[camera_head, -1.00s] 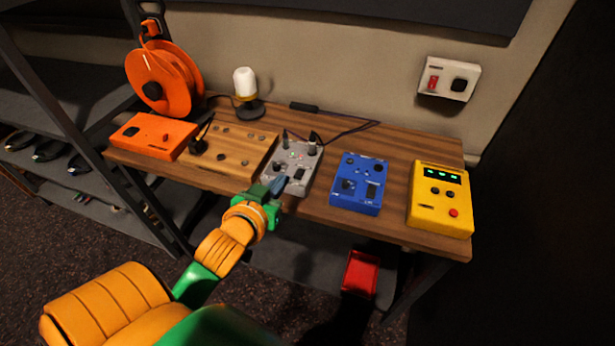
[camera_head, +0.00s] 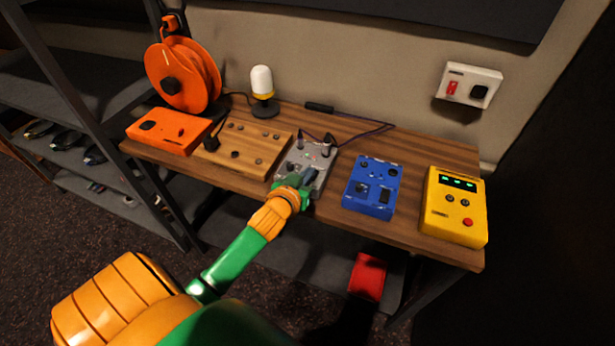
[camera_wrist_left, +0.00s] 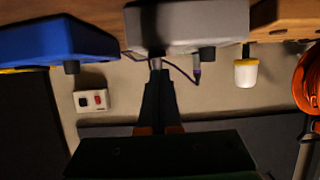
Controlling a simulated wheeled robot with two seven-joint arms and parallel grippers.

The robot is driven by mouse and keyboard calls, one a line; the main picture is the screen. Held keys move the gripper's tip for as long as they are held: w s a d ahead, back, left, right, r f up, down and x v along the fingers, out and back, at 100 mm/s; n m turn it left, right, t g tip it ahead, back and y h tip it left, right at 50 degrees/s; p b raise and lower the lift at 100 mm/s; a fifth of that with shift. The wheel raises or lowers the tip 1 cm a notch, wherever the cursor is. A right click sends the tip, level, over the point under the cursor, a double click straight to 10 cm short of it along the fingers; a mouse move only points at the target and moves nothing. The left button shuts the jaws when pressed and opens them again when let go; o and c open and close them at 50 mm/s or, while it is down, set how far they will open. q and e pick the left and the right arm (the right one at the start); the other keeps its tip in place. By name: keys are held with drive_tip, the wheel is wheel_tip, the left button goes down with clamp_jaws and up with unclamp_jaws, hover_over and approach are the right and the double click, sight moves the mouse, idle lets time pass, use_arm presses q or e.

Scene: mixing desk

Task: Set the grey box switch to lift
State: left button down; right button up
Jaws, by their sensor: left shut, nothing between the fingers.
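The grey box (camera_head: 322,153) sits on the wooden desk between the wooden panel and the blue box, with small knobs and cables at its back. My left gripper (camera_head: 308,176) is over its front part, fingers shut and empty, and hides part of its face. In the left wrist view the shut fingers (camera_wrist_left: 158,72) point at the grey box (camera_wrist_left: 190,22), close to its edge. I cannot tell whether they touch it. The switch and its setting cannot be made out. My right gripper is not in view.
The blue box (camera_head: 372,187) and yellow box (camera_head: 455,205) stand to the right. The wooden panel (camera_head: 240,150), orange box (camera_head: 168,131), orange reel (camera_head: 185,75) and white-topped lamp (camera_head: 262,82) are to the left. Bare desk (camera_head: 410,170) separates the boxes on the right.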

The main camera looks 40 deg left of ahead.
use_arm(q)
drive_tip(key=shift+s+f, duration=0.15)
drive_tip(key=shift+f, duration=0.25)
